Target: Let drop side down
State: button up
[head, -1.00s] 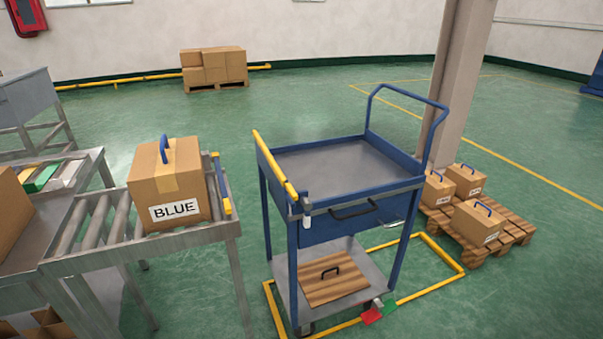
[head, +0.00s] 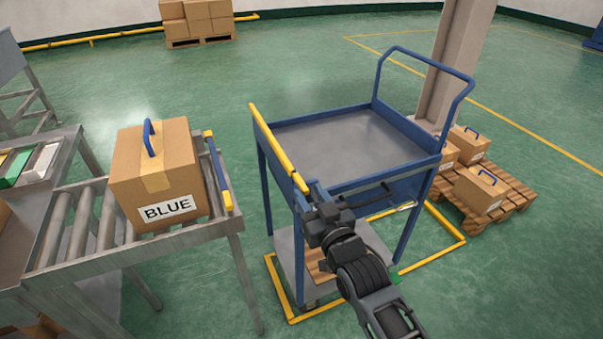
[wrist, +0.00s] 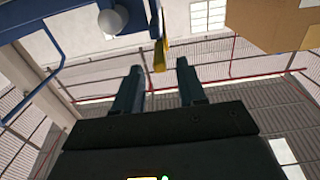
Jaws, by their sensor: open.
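The blue cart (head: 345,186) has a yellow-topped drop side (head: 277,148) along its left edge, standing up level with the tray rim. My gripper (head: 314,196) is at the cart's near left corner, by the front end of the drop side, and my arm hides that corner in the head view. In the wrist view my gripper (wrist: 160,82) has its two fingers apart with nothing between them. A round white knob (wrist: 112,22) shows beyond and left of the fingers. The yellow end of the drop side (wrist: 159,52) shows ahead, between the fingers' lines. I cannot tell whether anything touches.
A carton marked BLUE (head: 155,175) stands on the roller conveyor (head: 90,232) left of the cart, with a yellow-and-blue bar (head: 219,172) at the conveyor's end. A narrow gap separates conveyor and cart. A pallet (head: 510,192) with cartons stands right, near a column.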

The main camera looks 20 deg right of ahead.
aim_at(296, 173)
jog(key=w, duration=0.6)
jog(key=shift+w, duration=0.4)
grip_shut()
jog(key=shift+d, duration=0.1)
